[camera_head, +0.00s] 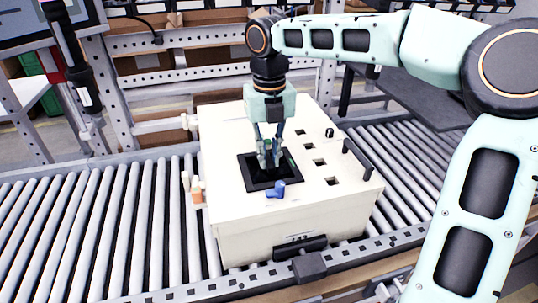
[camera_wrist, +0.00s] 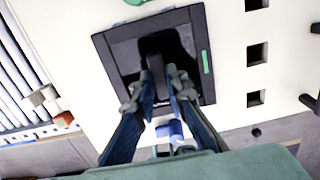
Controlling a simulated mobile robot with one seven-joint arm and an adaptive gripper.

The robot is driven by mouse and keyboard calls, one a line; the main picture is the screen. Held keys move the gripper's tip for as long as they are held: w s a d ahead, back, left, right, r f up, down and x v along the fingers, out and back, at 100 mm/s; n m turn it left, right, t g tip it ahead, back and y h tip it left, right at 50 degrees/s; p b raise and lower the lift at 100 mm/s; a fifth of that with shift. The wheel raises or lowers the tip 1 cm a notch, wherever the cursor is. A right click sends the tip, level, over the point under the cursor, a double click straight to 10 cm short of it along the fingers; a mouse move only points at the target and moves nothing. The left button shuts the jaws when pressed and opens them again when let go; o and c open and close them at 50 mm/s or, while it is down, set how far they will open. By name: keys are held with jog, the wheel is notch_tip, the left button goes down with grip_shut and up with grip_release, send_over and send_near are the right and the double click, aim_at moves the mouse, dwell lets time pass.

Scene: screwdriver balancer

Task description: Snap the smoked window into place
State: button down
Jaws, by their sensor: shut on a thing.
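The smoked window (camera_wrist: 120,52) appears as a dark square panel lying over the top of a cream box (camera_wrist: 232,95). It also shows in the head view (camera_head: 254,179) on the box top (camera_head: 225,135). My gripper (camera_head: 269,163) points down over the middle of this square. In the wrist view my fingertips (camera_wrist: 163,92) close on a dark upright piece at its centre, which looks like part of the window. The fingers hide some of the window, and I cannot tell whether it sits flush in the box.
A blue knob (camera_head: 277,189) stands just in front of the window. Several square holes and a black handle (camera_head: 358,160) lie to its right. Orange and white pegs (camera_head: 196,189) stick out from the box's left side. The box rests on a roller conveyor (camera_head: 120,225).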

dwell(0.3)
jog(key=c, duration=1.8)
grip_release()
jog(key=shift+c, duration=0.2)
jog(key=shift+r, duration=0.1)
notch_tip(320, 180, up, 12)
jog(key=shift+s+d, duration=0.1)
